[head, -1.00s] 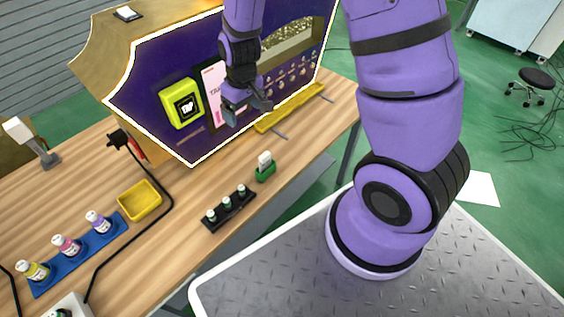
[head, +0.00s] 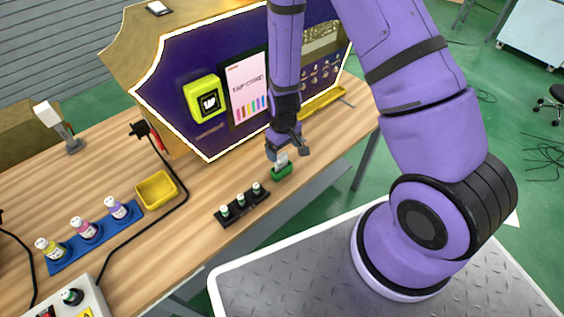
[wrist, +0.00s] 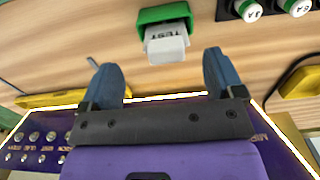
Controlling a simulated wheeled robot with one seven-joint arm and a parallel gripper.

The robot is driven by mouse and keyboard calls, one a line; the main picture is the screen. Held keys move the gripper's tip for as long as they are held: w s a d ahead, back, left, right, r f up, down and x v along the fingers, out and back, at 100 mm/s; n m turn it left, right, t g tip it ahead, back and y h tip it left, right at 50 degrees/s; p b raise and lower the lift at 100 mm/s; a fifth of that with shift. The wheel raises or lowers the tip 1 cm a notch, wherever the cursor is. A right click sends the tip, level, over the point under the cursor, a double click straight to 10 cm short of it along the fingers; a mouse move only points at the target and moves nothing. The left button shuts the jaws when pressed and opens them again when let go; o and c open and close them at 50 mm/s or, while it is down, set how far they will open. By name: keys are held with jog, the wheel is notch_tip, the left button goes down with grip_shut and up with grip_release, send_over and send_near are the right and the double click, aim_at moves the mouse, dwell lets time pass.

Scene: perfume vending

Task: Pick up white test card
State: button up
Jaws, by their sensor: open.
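The white test card (head: 281,159) stands upright in a small green holder (head: 281,172) on the wooden table. In the wrist view the card (wrist: 165,45), marked "TEST", sticks out of the green holder (wrist: 163,14). My gripper (head: 286,150) is just above the card in the head view, and its fingers partly hide the card there. In the wrist view my gripper (wrist: 163,78) is open, with its two blue-grey fingers spread and the card between and beyond their tips, apart from both.
A black rack (head: 241,208) with small green-capped vials stands left of the holder. A yellow tray (head: 157,190) and a blue rack (head: 95,236) of bottles are further left. The purple vending machine (head: 200,65) stands close behind, with a yellow ledge (head: 322,103).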

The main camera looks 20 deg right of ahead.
aim_at(282, 155)
jog(key=shift+a+f, duration=0.2)
jog(key=shift+f, duration=1.15)
jog(key=shift+a+f, duration=0.15)
jog(key=shift+f, duration=1.15)
jog(key=c, duration=1)
